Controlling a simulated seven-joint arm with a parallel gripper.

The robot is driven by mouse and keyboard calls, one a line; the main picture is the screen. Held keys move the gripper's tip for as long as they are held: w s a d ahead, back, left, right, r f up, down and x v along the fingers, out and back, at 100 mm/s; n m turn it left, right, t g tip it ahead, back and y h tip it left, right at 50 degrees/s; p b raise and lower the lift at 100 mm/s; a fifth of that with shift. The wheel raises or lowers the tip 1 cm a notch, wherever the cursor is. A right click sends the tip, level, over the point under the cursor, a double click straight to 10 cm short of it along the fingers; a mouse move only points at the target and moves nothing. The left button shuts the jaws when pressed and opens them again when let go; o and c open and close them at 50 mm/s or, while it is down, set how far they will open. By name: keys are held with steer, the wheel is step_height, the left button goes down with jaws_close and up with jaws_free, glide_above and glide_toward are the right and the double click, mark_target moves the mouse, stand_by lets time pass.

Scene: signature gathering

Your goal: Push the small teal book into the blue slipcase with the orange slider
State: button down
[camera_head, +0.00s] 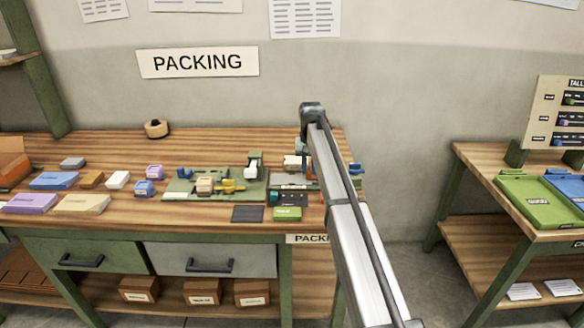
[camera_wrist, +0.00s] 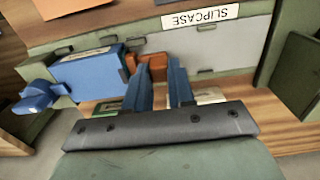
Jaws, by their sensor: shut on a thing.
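In the wrist view, my gripper (camera_wrist: 154,66) has its two dark blue fingers closed around the orange slider (camera_wrist: 153,72). The blue slipcase (camera_wrist: 88,74) lies just left of the slider, lengthwise along the fixture, with its right end close to the left fingertip. I cannot make out the small teal book; it may be inside the slipcase or hidden by the fingers. In the head view, my own arm covers most of this spot at the right end of the bench.
A "SLIPCASE" label (camera_wrist: 203,16) sits on the grey fixture plate (camera_wrist: 215,45) behind the slider. In the head view, the wooden bench (camera_head: 105,222) holds several small boxes at left, a green fixture board (camera_head: 215,190) and a green block (camera_head: 287,213). A second table stands at right.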

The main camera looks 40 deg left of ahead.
steer(key=shift+w+d, duration=0.3)
steer(key=shift+w, duration=0.1)
steer(key=c, duration=1)
jaws_free()
steer(key=shift+o, duration=0.2)
steer(key=shift+r, duration=0.2)
step_height(320, 180, up, 14)
steer(key=shift+f, duration=0.25)
steer(key=shift+f, duration=0.1)
